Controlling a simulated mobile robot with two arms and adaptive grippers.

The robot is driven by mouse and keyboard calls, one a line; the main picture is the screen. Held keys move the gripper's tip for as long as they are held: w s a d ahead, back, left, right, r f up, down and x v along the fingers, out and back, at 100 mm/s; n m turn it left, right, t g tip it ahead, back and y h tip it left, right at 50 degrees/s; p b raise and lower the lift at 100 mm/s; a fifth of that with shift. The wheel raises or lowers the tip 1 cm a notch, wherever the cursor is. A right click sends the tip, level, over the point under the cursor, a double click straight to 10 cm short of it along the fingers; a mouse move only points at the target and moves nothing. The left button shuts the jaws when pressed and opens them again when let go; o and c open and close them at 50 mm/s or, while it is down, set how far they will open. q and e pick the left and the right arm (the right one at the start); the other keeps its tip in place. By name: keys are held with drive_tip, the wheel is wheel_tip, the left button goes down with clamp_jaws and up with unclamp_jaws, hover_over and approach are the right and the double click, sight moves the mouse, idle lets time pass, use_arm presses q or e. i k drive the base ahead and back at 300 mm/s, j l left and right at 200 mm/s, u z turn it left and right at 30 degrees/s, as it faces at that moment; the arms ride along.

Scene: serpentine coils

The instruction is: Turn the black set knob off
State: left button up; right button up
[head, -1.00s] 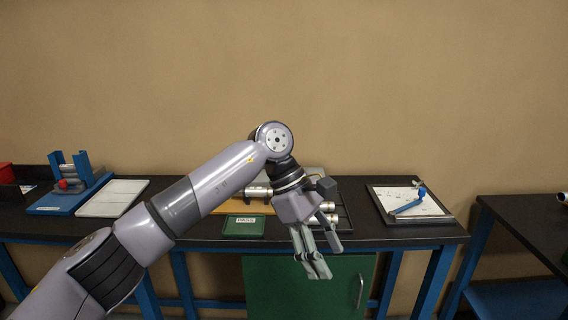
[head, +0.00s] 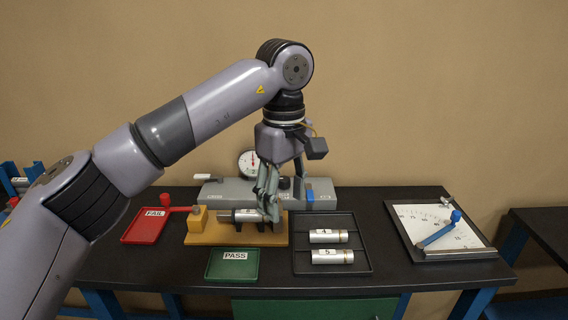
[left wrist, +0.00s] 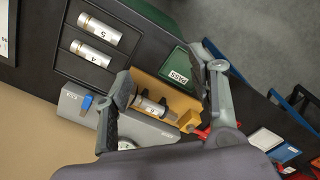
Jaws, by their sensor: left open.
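A grey instrument (head: 225,194) with a round white dial gauge (head: 248,163) stands at the back of the bench. A small dark knob (head: 284,183) shows on its top between my gripper's fingers; I cannot read its setting. My right gripper is not in view.
A silver cylinder (head: 243,216) lies in a yellow holder (head: 205,238) before the instrument. Around it are a red FAIL tray (head: 136,234), a green PASS tray (head: 232,270) and a black rack (head: 318,270) with two cylinders. A scale board (head: 410,212) is at right.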

sight(285, 182)
drive_tip(key=i, duration=1.15)
